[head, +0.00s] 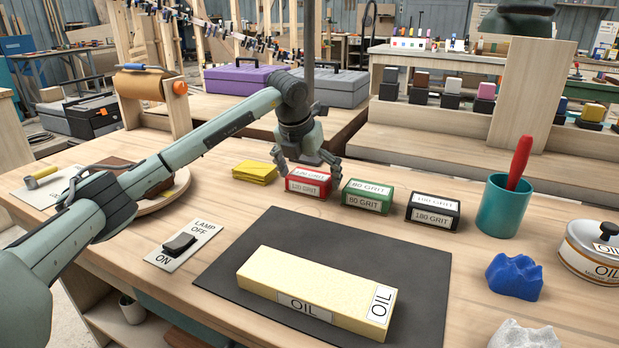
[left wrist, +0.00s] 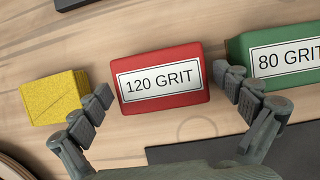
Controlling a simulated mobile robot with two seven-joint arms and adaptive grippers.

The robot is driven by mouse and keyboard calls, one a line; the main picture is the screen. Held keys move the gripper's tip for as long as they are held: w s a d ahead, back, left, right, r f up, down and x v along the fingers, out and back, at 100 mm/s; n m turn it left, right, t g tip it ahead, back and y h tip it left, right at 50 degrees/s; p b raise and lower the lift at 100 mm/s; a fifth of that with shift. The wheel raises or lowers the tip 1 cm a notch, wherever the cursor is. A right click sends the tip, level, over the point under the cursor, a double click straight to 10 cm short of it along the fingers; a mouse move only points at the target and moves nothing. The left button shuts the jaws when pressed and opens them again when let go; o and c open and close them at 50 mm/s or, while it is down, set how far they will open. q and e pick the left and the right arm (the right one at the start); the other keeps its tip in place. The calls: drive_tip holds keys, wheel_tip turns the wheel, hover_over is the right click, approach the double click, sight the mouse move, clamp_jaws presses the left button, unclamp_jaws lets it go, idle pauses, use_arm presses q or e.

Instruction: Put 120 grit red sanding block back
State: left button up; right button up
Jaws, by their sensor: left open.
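The red 120 grit sanding block (head: 308,183) sits on the workbench at the left end of a row of labelled blocks. It also shows in the left wrist view (left wrist: 163,98), its white label facing up. My left gripper (head: 305,162) is just above and behind the block in the head view. In the left wrist view the fingers of my left gripper (left wrist: 168,95) are spread on both sides of the red block, with a gap at the left finger; the right finger is close to the block's edge. My right gripper is not in view.
The green 80 grit block (head: 367,197) stands close to the right, then the black 180 grit block (head: 433,211). Yellow sheets (head: 256,172) lie to the left. In front is a dark mat (head: 225,271) with a yellow oil stone (head: 315,290). A lamp switch (head: 184,243) is at left.

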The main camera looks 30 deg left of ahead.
sight(310, 175)
use_arm(q)
drive_tip(key=v, duration=0.4)
drive_tip(key=shift+r, duration=0.3)
drive_tip(key=v, duration=0.7)
drive_tip(key=shift+s+r+b, duration=0.2)
drive_tip(key=shift+r+b, duration=0.1)
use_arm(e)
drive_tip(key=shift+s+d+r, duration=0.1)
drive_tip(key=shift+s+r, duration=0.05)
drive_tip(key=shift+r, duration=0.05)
